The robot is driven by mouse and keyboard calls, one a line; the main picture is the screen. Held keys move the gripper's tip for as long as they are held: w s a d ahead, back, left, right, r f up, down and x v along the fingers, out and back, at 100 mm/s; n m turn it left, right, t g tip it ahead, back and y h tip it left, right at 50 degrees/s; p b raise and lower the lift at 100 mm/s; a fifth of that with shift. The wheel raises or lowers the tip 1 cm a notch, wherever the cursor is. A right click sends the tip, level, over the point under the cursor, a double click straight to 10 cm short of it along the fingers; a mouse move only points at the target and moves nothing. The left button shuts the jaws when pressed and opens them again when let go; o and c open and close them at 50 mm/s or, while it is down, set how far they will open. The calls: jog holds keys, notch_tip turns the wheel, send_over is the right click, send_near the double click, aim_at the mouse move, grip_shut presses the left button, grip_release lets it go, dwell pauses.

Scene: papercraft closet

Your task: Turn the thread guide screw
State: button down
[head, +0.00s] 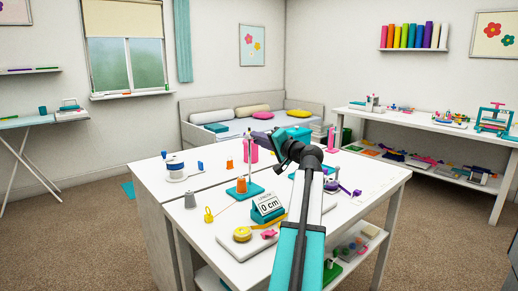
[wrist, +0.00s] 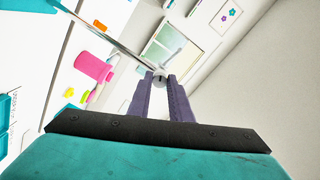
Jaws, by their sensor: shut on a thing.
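The thread guide screw (wrist: 161,76) is a small pale grey piece with a dark slot, at the end of a thin metal rod (wrist: 105,38) in the wrist view. My gripper (wrist: 160,84) has purple fingers closed on the screw. In the head view my gripper (head: 262,139) is high above the white table, pointing left. Below it a teal-based stand (head: 244,190) carries an orange spool (head: 241,185) and a thin upright rod. The screw is too small to make out in the head view.
The white table (head: 222,214) holds a length display (head: 267,206), a yellow tape measure (head: 242,234), a blue-and-white spool (head: 175,166) and a pink bottle (head: 250,152). The pink bottle also shows in the wrist view (wrist: 93,67). Space above the table is mostly free.

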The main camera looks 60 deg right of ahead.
jog(key=shift+n+b, duration=3.15)
jog(key=shift+n, duration=0.15)
jog(key=c, duration=1.6)
grip_release()
jog(key=shift+s, duration=0.15)
jog(key=p+v, duration=0.2)
jog(key=v, duration=1.1)
jog(key=shift+s+a, duration=0.15)
jog(key=shift+s, duration=0.1)
